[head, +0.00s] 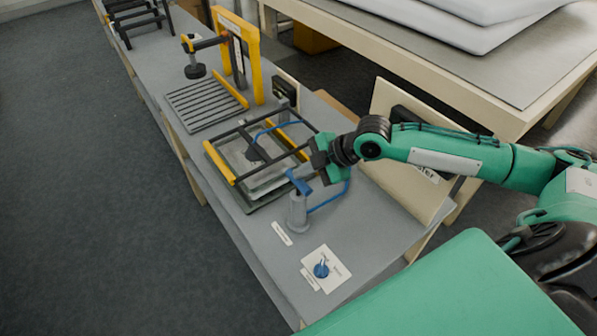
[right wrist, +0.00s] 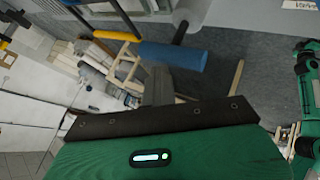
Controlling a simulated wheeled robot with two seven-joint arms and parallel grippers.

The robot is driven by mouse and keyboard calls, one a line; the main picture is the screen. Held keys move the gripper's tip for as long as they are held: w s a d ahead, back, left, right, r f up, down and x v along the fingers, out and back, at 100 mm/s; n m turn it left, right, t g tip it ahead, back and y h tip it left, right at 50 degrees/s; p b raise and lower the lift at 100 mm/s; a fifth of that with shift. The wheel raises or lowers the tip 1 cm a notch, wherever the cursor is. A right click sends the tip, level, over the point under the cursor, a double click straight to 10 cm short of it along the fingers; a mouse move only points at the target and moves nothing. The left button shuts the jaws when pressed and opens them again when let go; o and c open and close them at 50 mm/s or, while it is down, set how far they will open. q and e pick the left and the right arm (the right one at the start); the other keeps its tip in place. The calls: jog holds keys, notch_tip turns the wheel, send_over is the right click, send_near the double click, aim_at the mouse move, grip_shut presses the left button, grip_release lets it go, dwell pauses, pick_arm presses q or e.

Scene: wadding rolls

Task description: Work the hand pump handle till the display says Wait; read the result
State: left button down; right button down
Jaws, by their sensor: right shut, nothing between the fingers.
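The hand pump (head: 297,213) is a grey upright cylinder near the front of the grey bench, with a blue handle (head: 299,184) at its top. In the right wrist view the blue handle grip (right wrist: 175,55) lies across the top middle. My right gripper (head: 319,172) is shut and empty, close beside the handle; I cannot tell whether they touch. Its fingers also show in the wrist view (right wrist: 158,88), just below the handle grip. A small dark box (head: 286,90), perhaps the display, stands behind the frame; no text on it is readable. My left gripper is out of view.
A black-barred press frame (head: 262,152) with yellow edges stands behind the pump, a blue hose beside it. A blue knob (head: 321,269) sits on a white plate in front. A yellow stand (head: 238,52) and slatted rack (head: 205,104) are farther back. A pale board leans at right.

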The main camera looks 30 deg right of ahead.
jog(key=shift+f+b, duration=0.4)
jog(key=shift+f, duration=0.65)
dwell(0.8)
jog(key=shift+r+p, duration=2.5)
jog(key=shift+r, duration=0.3)
notch_tip(320, 180, up, 5)
jog(key=p, duration=0.4)
jog(key=shift+p, duration=0.35)
jog(key=shift+d, duration=0.15)
